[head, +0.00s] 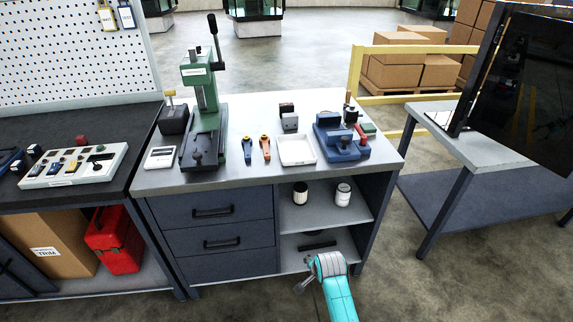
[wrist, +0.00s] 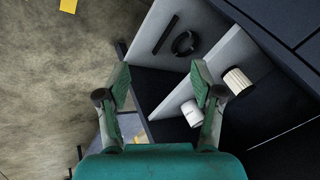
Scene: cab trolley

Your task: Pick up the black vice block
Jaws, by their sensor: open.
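I cannot tell which of these is the black vice block. A blue vice (head: 340,140) stands at the right of the top. My gripper (wrist: 160,78) is open and empty, in front of the open shelves, apart from everything on them. In the head view my arm hides part of the lower shelf's front.
Two small jars (head: 300,193) (head: 342,194) stand on the upper shelf. A black ring (wrist: 185,43) lies beside the bar. The floor (head: 430,290) at right is clear.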

